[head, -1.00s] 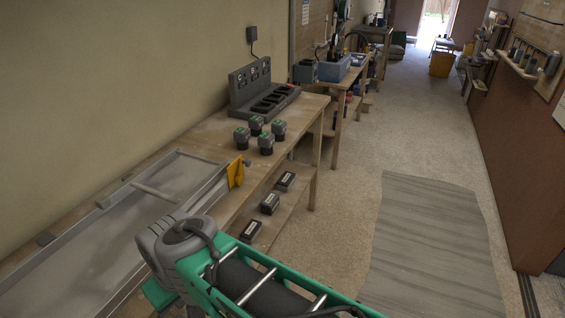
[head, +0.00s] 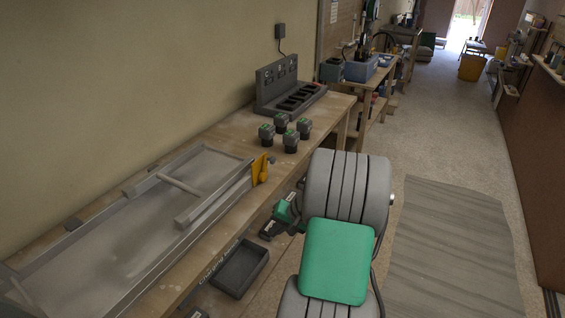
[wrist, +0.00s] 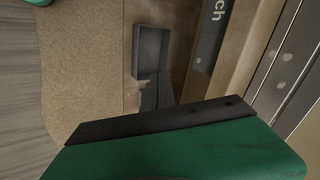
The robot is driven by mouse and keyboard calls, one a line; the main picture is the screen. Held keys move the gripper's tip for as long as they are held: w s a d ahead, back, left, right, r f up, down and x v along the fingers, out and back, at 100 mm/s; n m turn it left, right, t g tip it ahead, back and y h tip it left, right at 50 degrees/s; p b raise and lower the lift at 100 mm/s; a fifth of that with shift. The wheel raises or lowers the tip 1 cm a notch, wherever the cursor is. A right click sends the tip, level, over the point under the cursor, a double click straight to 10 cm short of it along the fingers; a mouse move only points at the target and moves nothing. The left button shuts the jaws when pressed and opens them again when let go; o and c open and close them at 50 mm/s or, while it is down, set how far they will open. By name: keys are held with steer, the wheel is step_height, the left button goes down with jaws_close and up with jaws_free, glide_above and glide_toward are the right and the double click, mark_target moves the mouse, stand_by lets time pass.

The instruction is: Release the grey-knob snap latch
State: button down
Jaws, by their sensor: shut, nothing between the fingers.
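A grey knob (head: 271,160) shows beside a yellow plate (head: 260,169) at the right end of the metal tray frame on the bench, in the head view. It is small, and I cannot make out its latch parts. My gripper (wrist: 150,93) is shut and empty in the wrist view, pointing down past the bench's front edge. The gripper is apart from the knob. The wrist view does not show the knob.
The shallow metal tray (head: 214,164) fills the near bench. A dark bin (head: 240,268) lies low beside the bench front and also shows in the wrist view (wrist: 151,52). Several green-topped batteries (head: 290,141) and a charger rack (head: 283,84) stand farther back. Floor at right is clear.

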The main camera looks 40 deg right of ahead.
steer(key=w+d+r+m+t+h, duration=0.1)
steer(key=d+r+m+t, duration=0.4)
steer(key=d, duration=0.3)
steer(key=w+d+r+m+t+h, duration=0.1)
steer(key=w+d+r+m+t, duration=0.1)
steer(key=d+r+m+t, duration=0.3)
steer(key=d+r+t, duration=0.1)
steer(key=d+r, duration=0.2)
steer(key=d, duration=0.1)
steer(key=shift+w+d+r, duration=0.2)
steer(key=shift+d+r, duration=0.05)
steer(key=w, duration=0.3)
steer(key=w+p, duration=0.1)
steer(key=w, duration=0.2)
steer(key=w+p, duration=0.1)
steer(key=w, duration=0.3)
steer(key=shift+w+a+f, duration=0.1)
steer(key=shift+a, duration=0.25)
steer(key=shift+s+a+r+p, duration=0.15)
steer(key=shift+s+a+p, duration=0.2)
steer(key=shift+a, duration=0.25)
steer(key=shift+s+a+r+p, duration=0.1)
steer(key=shift+s+a+p, duration=0.2)
steer(key=shift+a, duration=0.3)
steer(key=shift+a+f, duration=0.1)
steer(key=shift+a, duration=0.3)
steer(key=shift+s, duration=0.1)
